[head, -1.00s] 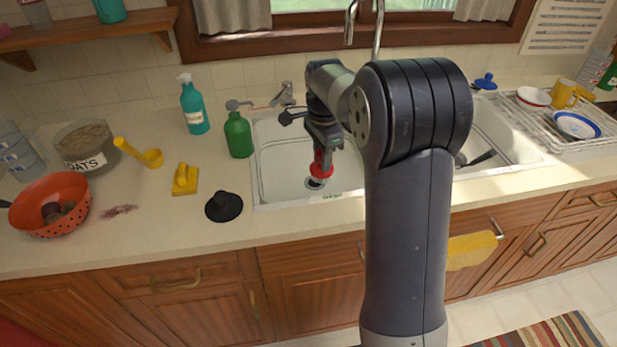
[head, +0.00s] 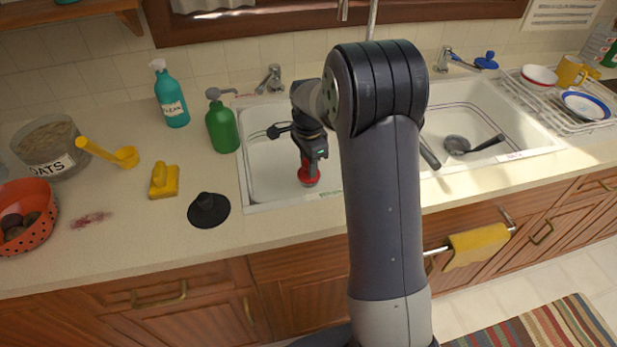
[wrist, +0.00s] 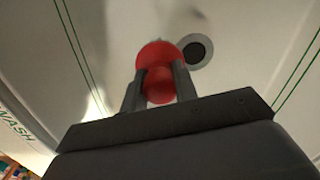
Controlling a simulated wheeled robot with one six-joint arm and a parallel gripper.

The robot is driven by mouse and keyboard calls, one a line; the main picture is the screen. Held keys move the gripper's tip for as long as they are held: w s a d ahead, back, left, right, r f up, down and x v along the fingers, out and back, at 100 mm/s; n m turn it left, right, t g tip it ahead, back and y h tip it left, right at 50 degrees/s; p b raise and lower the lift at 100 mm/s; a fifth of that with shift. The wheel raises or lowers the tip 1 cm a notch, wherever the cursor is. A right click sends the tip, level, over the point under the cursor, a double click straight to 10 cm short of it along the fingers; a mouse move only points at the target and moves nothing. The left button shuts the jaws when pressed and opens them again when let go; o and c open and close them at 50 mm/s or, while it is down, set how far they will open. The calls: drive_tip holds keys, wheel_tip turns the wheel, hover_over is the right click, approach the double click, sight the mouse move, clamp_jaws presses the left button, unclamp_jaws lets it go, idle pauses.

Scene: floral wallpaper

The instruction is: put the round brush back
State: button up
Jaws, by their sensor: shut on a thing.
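My gripper (head: 312,160) reaches down into the left sink basin (head: 265,165). It is shut on a red round thing (head: 309,176), which I take for the round brush. In the wrist view my gripper (wrist: 158,85) has a dark finger on each side of its red knob, with the wider red disc (wrist: 158,52) beyond. No bristles show. The drain (wrist: 195,50) lies just right of the disc there. I cannot tell whether the brush touches the basin floor.
The green soap bottle (head: 222,125), black disc with a knob (head: 208,210) and yellow scrubber (head: 163,181) stand left of the sink. The right basin (head: 480,105) holds a dark-handled strainer (head: 458,144). A blue-knobbed item (head: 487,60) sits behind it. A dish rack (head: 540,95) is far right.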

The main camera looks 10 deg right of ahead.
drive_tip(key=shift+f, duration=2.2)
drive_tip(key=shift+f, duration=0.2)
drive_tip(key=o, duration=1)
drive_tip(key=shift+o, duration=0.2)
drive_tip(key=shift+r, duration=0.1)
wheel_tip(320, 180, up, 12)
drive_tip(key=shift+r, duration=0.15)
